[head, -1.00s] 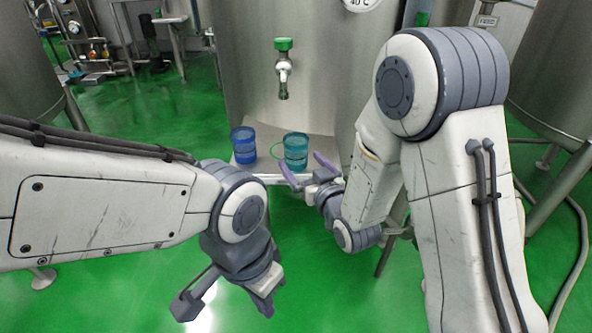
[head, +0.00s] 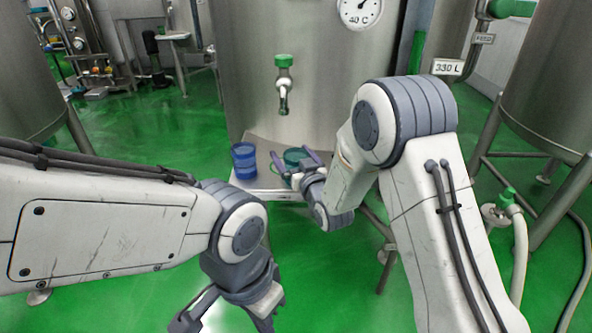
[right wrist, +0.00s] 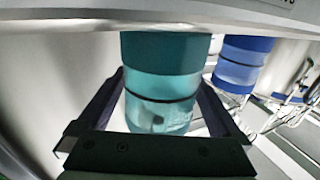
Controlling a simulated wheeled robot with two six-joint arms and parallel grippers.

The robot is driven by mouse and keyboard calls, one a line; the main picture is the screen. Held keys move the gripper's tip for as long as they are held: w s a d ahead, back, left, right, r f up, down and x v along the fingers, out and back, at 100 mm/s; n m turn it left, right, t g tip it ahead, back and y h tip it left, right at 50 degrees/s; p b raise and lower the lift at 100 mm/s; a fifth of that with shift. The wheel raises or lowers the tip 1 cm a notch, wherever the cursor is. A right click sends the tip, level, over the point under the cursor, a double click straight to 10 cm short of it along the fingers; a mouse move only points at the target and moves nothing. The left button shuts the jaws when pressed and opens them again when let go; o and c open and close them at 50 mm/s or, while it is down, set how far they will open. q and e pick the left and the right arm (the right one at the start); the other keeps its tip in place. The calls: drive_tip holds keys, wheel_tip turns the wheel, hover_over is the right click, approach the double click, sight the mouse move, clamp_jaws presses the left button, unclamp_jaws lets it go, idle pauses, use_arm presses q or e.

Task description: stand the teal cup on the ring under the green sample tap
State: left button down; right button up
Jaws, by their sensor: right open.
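The teal cup (head: 294,155) stands upright on a small shelf in front of the steel tank. It fills the middle of the right wrist view (right wrist: 163,85), with a dark line around it. My right gripper (head: 295,160) is open, with one finger on each side of the cup; whether they touch it I cannot tell. The green sample tap (head: 284,82) juts from the tank above. My left gripper (head: 228,314) hangs low, open and empty, away from the shelf.
A blue cup (head: 244,161) stands on the shelf (head: 263,183), left of the ring; it also shows behind the teal cup in the right wrist view (right wrist: 240,62). The tank (head: 335,95) rises right behind. Other tanks stand at both sides.

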drive_tip(key=c, duration=1.4)
drive_tip(key=shift+w+r, duration=0.1)
drive_tip(key=shift+r, duration=0.05)
